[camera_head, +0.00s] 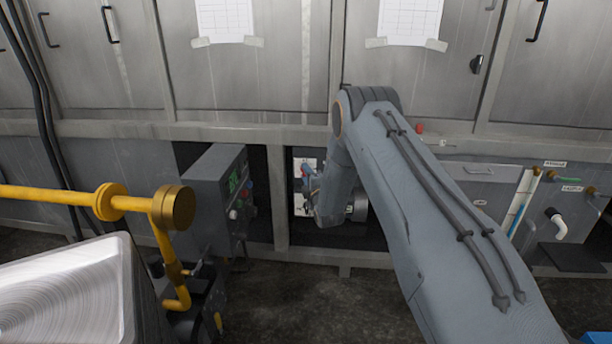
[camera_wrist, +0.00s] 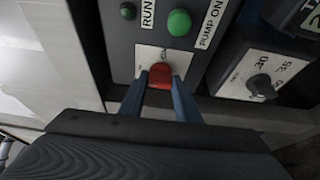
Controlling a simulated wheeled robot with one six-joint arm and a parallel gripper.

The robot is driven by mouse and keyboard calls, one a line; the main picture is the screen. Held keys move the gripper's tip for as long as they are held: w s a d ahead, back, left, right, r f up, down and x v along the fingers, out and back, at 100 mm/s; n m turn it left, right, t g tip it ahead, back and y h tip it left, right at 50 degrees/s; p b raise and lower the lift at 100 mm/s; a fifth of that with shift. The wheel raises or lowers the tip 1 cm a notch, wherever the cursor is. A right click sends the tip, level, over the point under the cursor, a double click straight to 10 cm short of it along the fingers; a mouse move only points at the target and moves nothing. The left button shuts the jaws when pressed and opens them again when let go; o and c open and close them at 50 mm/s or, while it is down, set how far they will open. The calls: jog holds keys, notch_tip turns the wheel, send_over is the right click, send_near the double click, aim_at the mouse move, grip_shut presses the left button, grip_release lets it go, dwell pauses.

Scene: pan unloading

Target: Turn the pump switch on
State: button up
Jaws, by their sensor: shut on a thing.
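The red switch (camera_wrist: 160,75) sits on a white plate on a dark panel in the wrist view. My gripper (camera_wrist: 162,80) is shut on it, with one blue finger on each side. A bright green lamp (camera_wrist: 179,22) is beside the PUMP ON label (camera_wrist: 212,24). A darker green lamp (camera_wrist: 128,11) is beside the RUN label. I cannot tell whether either is lit. In the head view my gripper (camera_head: 311,184) reaches into an opening in the cabinet front, and my arm partly hides the panel (camera_head: 303,208).
A black knob (camera_wrist: 262,86) on a white plate is right of the switch. In the head view a grey control box (camera_head: 215,190) juts out left of the opening. A yellow pipe (camera_head: 60,196) and a metal pan (camera_head: 70,295) are at the left. Dark floor is bare in front.

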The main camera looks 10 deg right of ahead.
jog(key=shift+f+m, duration=0.1)
jog(key=shift+m, duration=0.2)
jog(key=m+t+b, duration=0.1)
jog(key=m, duration=0.2)
jog(key=m+t+h+b, duration=0.1)
jog(key=m, duration=0.2)
jog(key=m+t+h+b, duration=0.1)
jog(key=m, duration=0.2)
jog(key=shift+a+f+m, duration=0.2)
jog(key=shift+f+m, duration=0.1)
jog(key=m+h, duration=0.1)
jog(key=m, duration=0.2)
jog(key=m+h+b, duration=0.1)
jog(key=m+h, duration=0.1)
jog(key=m, duration=0.1)
jog(key=shift+w+a+t, duration=0.1)
jog(key=shift+t, duration=0.3)
jog(key=shift+m+h+b, duration=0.3)
jog(key=shift+m+h, duration=0.5)
jog(key=shift+m, duration=0.7)
jog(key=shift+m+h+b, duration=0.25)
jog(key=shift+m+h, duration=0.55)
jog(key=shift+m, duration=1)
jog(key=o, duration=1)
jog(key=shift+o, duration=0.2)
